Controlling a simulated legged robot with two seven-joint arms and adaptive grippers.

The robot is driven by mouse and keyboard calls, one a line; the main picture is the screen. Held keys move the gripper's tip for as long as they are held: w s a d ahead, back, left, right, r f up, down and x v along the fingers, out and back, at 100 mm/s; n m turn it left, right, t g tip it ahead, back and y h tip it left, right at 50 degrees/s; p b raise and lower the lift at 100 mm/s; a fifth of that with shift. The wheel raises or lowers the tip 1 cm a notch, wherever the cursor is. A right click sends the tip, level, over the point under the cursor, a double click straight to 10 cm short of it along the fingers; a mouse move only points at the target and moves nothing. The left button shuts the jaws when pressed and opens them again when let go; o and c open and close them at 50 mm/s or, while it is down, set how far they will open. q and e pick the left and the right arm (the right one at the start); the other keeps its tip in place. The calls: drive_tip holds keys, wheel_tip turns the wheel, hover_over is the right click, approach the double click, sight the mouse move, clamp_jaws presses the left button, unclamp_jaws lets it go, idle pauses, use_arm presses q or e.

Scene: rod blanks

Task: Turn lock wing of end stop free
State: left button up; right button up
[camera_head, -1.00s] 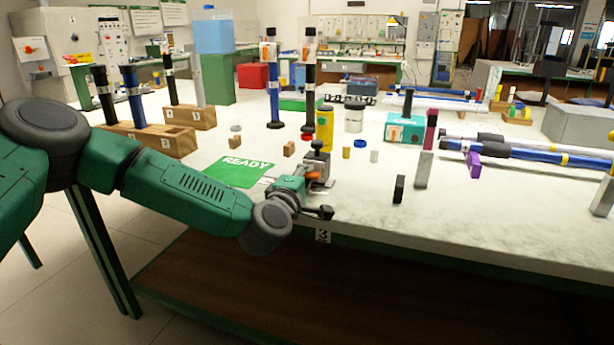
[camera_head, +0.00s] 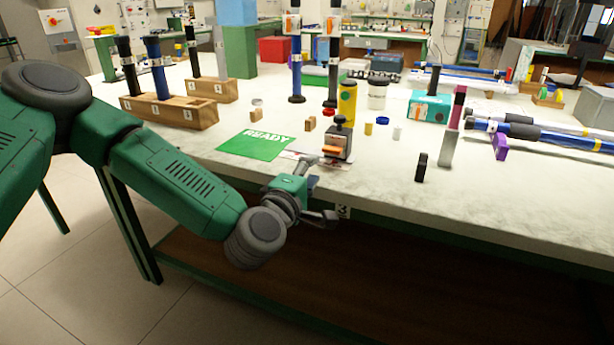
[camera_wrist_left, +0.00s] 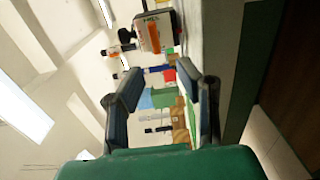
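The end stop (camera_head: 338,142) is a small metal block with an orange wing and a black knob on top. It stands near the table's front edge, right of the green READY mat (camera_head: 256,145). The end stop also shows at the top of the left wrist view (camera_wrist_left: 153,31), its orange wing (camera_wrist_left: 152,36) facing me. My left gripper (camera_head: 318,190) is at the table's front edge, in front of the end stop and apart from it. In the left wrist view its two dark fingers (camera_wrist_left: 168,88) are spread with nothing between them. My right gripper is not in view.
A yellow cylinder (camera_head: 347,103) stands behind the end stop. A black block (camera_head: 421,167) and a grey upright block (camera_head: 449,149) stand to the right. Wooden racks with rods (camera_head: 170,112) are at the left. The front right tabletop is clear.

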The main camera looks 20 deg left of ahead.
use_arm(q)
drive_tip(key=shift+s, duration=1.25)
drive_tip(key=s+d+f+m+g+h+p, duration=0.25)
drive_tip(key=s+f+m+g, duration=0.3)
drive_tip(key=s+f, duration=0.4)
drive_tip(key=s+d+f+m+g+h+p, duration=0.1)
drive_tip(key=s+d+f+m+g+p, duration=0.15)
drive_tip(key=s+f+m+g, duration=0.55)
drive_tip(key=s+a+f+m+g+y, duration=0.1)
drive_tip(key=s+a+f, duration=0.1)
drive_tip(key=s+a, duration=0.2)
drive_tip(key=s+a+f+m+g+y+p, duration=0.1)
drive_tip(key=s+a+f+m, duration=0.1)
drive_tip(key=s, duration=0.6)
drive_tip(key=s+a+f+m+g+y+p, duration=0.1)
drive_tip(key=s+a+f+m+g+y, duration=0.1)
drive_tip(key=s+a, duration=0.3)
drive_tip(key=shift+s+a+f, duration=0.4)
drive_tip(key=shift+a+f, duration=0.1)
drive_tip(key=shift+f, duration=0.25)
